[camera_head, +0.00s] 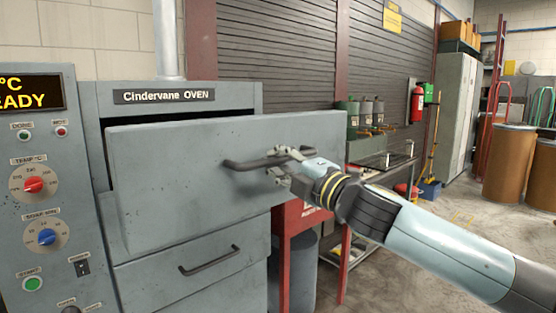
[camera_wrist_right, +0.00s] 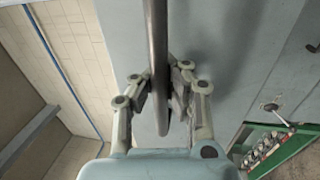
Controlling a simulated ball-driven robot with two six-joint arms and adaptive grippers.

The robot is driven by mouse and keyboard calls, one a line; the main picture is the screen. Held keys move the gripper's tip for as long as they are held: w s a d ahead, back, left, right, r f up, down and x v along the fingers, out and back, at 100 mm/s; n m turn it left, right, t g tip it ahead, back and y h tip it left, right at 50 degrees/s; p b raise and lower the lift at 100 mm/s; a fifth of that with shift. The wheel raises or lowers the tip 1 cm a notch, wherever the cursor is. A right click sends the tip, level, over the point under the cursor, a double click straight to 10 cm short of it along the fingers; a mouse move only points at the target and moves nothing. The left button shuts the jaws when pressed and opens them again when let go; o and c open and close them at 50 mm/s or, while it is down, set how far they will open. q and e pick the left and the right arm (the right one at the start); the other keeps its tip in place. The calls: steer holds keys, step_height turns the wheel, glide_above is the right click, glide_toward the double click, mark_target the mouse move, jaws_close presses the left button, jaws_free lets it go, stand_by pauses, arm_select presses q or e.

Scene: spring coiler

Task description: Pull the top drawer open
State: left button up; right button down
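The top drawer (camera_head: 180,180) of the grey Cindervane oven stands out from the body, its front forward of the housing, with a dark gap along its top left. Its dark bar handle (camera_head: 245,164) runs across the front. My right gripper (camera_head: 284,160) is at the right end of this handle. In the right wrist view the handle (camera_wrist_right: 158,50) passes between the two fingers of my right gripper (camera_wrist_right: 161,100), with the pads close against it on both sides; it looks shut on the bar. The drawer's inside is hidden. My left gripper is not in view.
A lower drawer with its own handle (camera_head: 209,261) is closed below. A control panel (camera_head: 38,190) with knobs stands at the left. A bench with canisters (camera_head: 366,112) and a dark bin (camera_head: 301,272) are right of the oven. Floor at the right is largely open.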

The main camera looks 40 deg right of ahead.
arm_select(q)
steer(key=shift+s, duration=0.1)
arm_select(e)
steer(key=shift+f, duration=0.2)
steer(key=c, duration=1.9)
jaws_free()
steer(key=o, duration=0.6)
steer(key=shift+w, duration=0.1)
steer(key=shift+r, duration=0.1)
steer(key=shift+s+d+f, duration=0.1)
steer(key=shift+s+f, duration=0.1)
steer(key=shift+s, duration=0.45)
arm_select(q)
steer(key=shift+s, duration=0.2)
arm_select(e)
steer(key=v, duration=1)
steer(key=shift+s, duration=0.35)
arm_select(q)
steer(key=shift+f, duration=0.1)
